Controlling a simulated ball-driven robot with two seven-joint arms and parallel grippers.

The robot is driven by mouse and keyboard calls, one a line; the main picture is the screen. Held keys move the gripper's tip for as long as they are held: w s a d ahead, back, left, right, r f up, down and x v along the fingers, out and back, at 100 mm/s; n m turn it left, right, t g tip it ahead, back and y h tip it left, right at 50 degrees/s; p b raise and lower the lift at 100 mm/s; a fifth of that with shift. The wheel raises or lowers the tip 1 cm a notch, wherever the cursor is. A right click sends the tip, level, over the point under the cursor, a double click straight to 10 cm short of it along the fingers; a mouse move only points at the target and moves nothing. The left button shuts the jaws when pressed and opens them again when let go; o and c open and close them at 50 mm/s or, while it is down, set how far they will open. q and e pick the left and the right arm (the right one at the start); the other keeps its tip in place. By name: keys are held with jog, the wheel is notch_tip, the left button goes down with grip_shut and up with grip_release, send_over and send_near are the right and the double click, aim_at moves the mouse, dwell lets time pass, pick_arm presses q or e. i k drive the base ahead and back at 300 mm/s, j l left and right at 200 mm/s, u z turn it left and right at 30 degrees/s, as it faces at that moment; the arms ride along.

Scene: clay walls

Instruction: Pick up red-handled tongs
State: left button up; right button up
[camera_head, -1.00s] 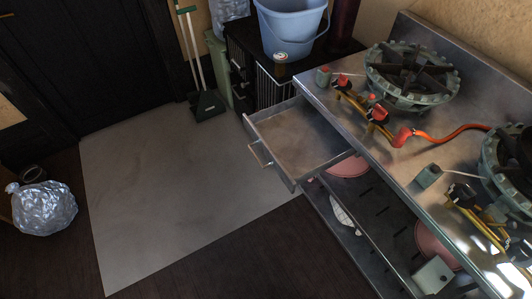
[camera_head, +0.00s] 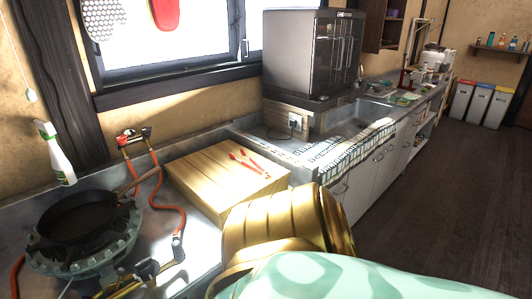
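The red-handled tongs (camera_head: 247,162) lie on top of a pale wooden box or block (camera_head: 205,181) on the metal counter. They look small, with two red handles slightly spread. Nothing touches them from above. Neither of my grippers' fingertips is in view. A gold and pale green part of my arm fills the bottom middle, in front of the wooden block, and hides part of the counter.
A gas burner with a black pan (camera_head: 78,222) stands at left, with red hoses (camera_head: 160,180) near the block. A spray bottle (camera_head: 54,154) is by the wall. A grey cabinet (camera_head: 310,55) and sink (camera_head: 362,112) lie beyond. The dark floor (camera_head: 435,200) at right is clear.

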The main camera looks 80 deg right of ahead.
aim_at(265, 175)
jog(key=l+z, duration=0.1)
jog(key=z, duration=2.45)
